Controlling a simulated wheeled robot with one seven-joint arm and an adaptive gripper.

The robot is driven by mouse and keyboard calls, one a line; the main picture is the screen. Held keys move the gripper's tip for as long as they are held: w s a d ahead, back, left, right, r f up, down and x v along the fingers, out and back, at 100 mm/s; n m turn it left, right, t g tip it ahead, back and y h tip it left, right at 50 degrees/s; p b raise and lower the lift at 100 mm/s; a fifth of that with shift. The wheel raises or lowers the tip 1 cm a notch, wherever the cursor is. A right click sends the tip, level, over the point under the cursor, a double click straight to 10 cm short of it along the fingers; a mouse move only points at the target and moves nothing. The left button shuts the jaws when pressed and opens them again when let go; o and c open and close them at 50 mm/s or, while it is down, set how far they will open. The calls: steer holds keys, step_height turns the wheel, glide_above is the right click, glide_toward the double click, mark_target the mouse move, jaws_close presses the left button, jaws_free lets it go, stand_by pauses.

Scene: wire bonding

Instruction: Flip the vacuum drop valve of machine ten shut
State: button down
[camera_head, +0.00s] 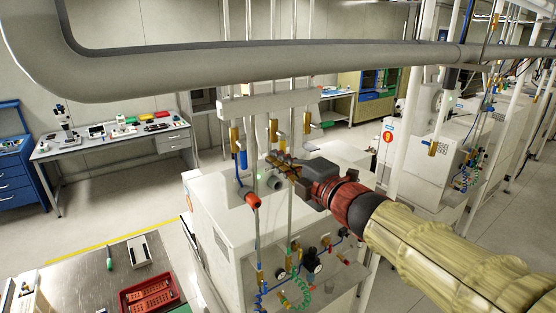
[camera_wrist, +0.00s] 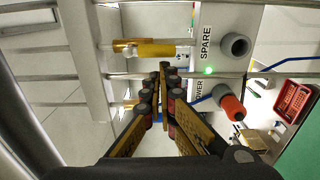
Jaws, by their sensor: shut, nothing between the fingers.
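My gripper (camera_head: 279,162) reaches in from the right over the white machine, shut and empty. In the wrist view its fingertips (camera_wrist: 163,66) meet just below a brass-yellow valve body (camera_wrist: 160,49). Another brass fitting (camera_wrist: 130,104) shows left of the fingers, partly hidden. In the head view several brass drop valves hang from a white header: one at left (camera_head: 234,136) near a blue handle (camera_head: 243,159), a middle one (camera_head: 273,130), and a right one (camera_head: 307,122) with a green handle (camera_head: 327,124). I cannot tell which is the vacuum valve, and I read no machine number.
A strip labelled SPARE and POWER carries a grey socket (camera_wrist: 235,45) and an orange-red plug (camera_wrist: 231,106). Thin vertical pipes stand close around my gripper. A large grey pipe (camera_head: 300,60) crosses above. Gauges (camera_head: 312,262) and hoses sit lower. A red basket (camera_head: 150,296) lies at lower left.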

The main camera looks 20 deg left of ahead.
steer(key=shift+w+d+f+n+b, duration=0.2)
steer(key=shift+n+b, duration=0.3)
steer(key=shift+b, duration=0.2)
steer(key=shift+w+d+f+n+b, duration=0.1)
steer(key=shift+f+n+b, duration=0.05)
steer(key=shift+n+b, duration=0.45)
steer(key=w+d+r+n+b, duration=0.1)
steer(key=w+d+n+b, duration=0.3)
steer(key=n+b, duration=0.9)
steer(key=shift+w+n, duration=0.4)
steer(key=shift+n, duration=0.3)
steer(key=shift+w+d+r, duration=0.1)
steer(key=shift+r, duration=0.1)
stand_by(0.3)
steer(key=shift+f, duration=0.1)
